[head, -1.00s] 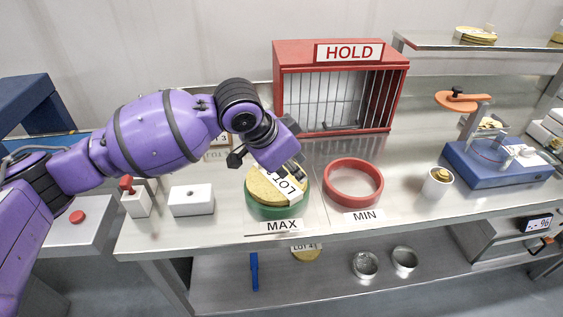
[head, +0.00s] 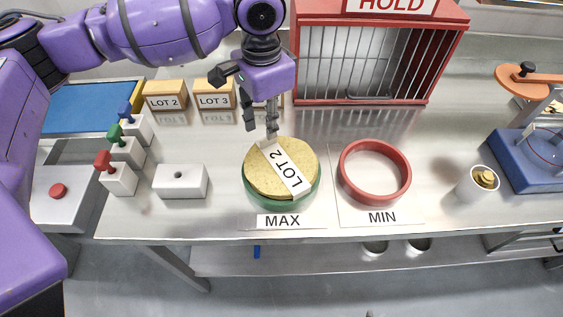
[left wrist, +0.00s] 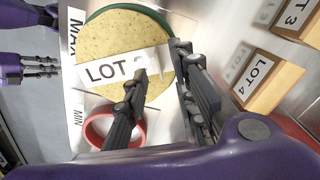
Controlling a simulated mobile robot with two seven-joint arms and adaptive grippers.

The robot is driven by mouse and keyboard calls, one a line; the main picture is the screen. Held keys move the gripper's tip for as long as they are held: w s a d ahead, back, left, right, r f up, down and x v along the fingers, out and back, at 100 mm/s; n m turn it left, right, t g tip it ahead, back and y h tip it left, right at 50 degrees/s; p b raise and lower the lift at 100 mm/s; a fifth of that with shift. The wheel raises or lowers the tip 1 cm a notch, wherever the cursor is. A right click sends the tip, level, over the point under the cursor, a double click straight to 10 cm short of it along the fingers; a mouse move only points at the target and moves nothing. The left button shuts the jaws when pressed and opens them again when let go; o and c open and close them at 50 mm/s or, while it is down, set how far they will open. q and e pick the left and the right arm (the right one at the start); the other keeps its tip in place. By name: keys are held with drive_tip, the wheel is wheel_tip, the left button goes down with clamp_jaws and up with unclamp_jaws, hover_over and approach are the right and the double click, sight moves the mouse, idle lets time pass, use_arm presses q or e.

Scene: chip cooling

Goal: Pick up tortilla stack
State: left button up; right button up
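The tortilla stack (head: 255,178) is a round, speckled yellow pile with a white LOT 2 band across it. It sits in a green ring (head: 283,202) behind the MAX label. My left gripper (head: 261,131) points down at the stack's far edge, its two fingers apart and nothing between them. I cannot tell whether a fingertip touches the stack. In the left wrist view, the stack (left wrist: 115,45) lies past the open fingers (left wrist: 161,62), and one fingertip covers part of the band. My right gripper (left wrist: 40,68) shows at that view's left edge; its opening is unclear.
A red ring (head: 346,184) lies right of the stack, behind MIN. The red HOLD cage (head: 300,60) stands behind. Lot blocks (head: 214,97) stand at back left. A white block (head: 180,183) is left, a white cup (head: 474,192) right. The table front is clear.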

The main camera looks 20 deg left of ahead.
sight(281, 162)
use_arm(q)
wheel_tip(281, 162, down, 4)
drive_tip(key=shift+d+r, duration=0.1)
clamp_jaws()
drive_tip(key=shift+r, duration=0.1)
